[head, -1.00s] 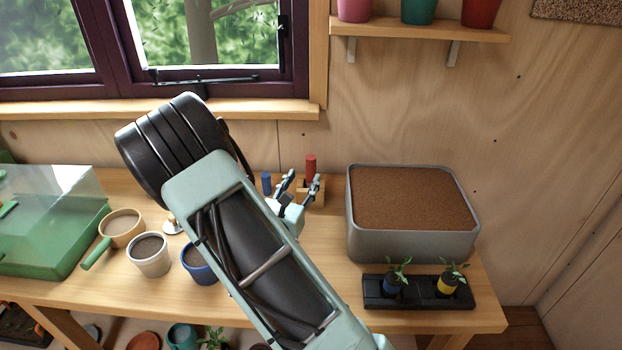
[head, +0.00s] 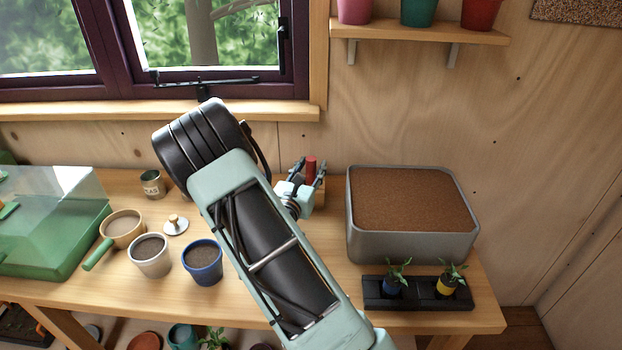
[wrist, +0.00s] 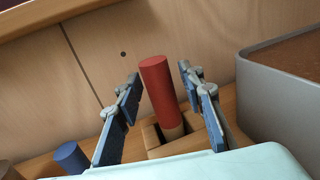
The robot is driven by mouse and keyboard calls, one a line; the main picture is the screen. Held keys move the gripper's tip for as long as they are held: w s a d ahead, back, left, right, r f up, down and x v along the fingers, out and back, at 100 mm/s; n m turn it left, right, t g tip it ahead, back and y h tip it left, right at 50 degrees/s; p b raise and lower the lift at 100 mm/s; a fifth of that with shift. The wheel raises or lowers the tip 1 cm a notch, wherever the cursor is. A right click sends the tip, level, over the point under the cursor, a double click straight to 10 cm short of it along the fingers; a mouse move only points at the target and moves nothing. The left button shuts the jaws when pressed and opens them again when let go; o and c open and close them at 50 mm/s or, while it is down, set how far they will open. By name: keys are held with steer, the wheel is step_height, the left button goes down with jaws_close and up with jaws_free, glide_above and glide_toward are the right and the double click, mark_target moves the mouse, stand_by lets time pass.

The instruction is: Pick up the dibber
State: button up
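A red-handled tool, which looks like the dibber (head: 311,164), stands upright in a wooden holder (head: 319,197) at the back of the bench. In the wrist view its red handle (wrist: 158,88) rises from the wooden block (wrist: 200,139), with pale wood below the red. My gripper (head: 307,168) is open in front of it. In the wrist view the fingers of my gripper (wrist: 162,105) stand to either side of the handle, with gaps on both sides. A blue cylinder (wrist: 71,157) shows at the lower left of the wrist view; my arm hides it in the head view.
A grey tub of soil (head: 412,247) stands close to the right of the holder. A black tray (head: 420,305) with seedlings is in front of it. Pots, a sieve (head: 123,228) and a tin (head: 152,184) are left of my arm. The plywood wall is close behind.

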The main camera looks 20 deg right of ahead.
jaws_close()
